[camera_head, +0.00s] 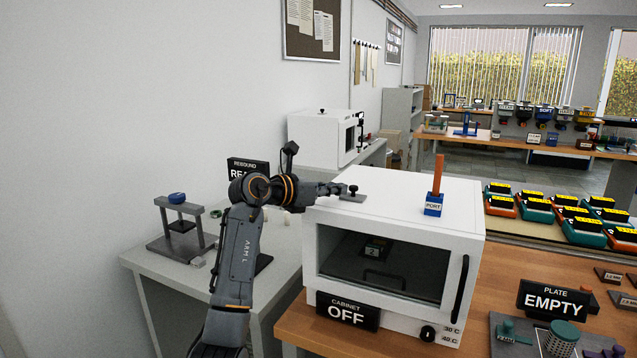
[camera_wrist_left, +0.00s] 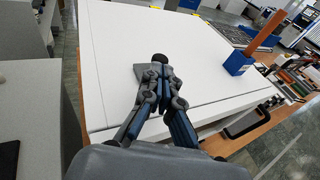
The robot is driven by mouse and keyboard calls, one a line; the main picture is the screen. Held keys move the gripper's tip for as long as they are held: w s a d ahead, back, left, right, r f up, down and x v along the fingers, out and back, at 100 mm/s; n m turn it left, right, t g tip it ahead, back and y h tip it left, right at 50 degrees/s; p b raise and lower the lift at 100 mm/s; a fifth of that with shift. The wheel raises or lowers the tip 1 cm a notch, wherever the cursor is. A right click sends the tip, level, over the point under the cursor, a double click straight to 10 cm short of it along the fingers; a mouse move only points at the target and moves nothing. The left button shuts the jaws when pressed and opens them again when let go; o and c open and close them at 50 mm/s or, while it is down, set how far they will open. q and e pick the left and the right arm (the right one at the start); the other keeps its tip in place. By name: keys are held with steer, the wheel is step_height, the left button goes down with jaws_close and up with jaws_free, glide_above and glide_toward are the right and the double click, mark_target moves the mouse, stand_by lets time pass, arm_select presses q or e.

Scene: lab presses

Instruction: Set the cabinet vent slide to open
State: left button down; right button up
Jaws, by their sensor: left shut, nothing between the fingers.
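The white cabinet (camera_head: 398,222) stands on the wooden bench, with a glass front door and a sign reading "CABINET OFF" (camera_head: 347,311). The vent slide (camera_head: 352,193) is a small grey plate with a dark knob on the cabinet's top, near its left edge. In the left wrist view the knob (camera_wrist_left: 160,58) shows just beyond my fingertips. My left gripper (camera_head: 338,189) is shut and empty, its tips at the slide's left side, close to the knob. I cannot tell whether they touch. The fingers hide part of the plate. My right gripper is not in view.
A blue "PORT" block (camera_head: 433,208) with an orange rod stands on the cabinet top, right of the slide. A grey side table (camera_head: 150,262) with a small stand is at left. A "PLATE EMPTY" sign (camera_head: 552,301) stands on the bench at right.

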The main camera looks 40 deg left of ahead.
mark_target(348, 193)
arm_select(q)
steer(key=shift+x, duration=0.85)
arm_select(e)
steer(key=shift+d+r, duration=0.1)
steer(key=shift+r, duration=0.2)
arm_select(q)
steer(key=shift+w+a+r+p, duration=0.2)
steer(key=shift+w+p, duration=0.15)
steer(key=shift+w, duration=0.2)
steer(key=w, duration=0.1)
steer(key=w+a, duration=0.1)
steer(key=w, duration=0.1)
steer(key=shift+w+p, duration=0.35)
steer(key=shift+p, duration=0.05)
steer(key=shift+w+f, duration=0.15)
steer(key=shift+w, duration=0.1)
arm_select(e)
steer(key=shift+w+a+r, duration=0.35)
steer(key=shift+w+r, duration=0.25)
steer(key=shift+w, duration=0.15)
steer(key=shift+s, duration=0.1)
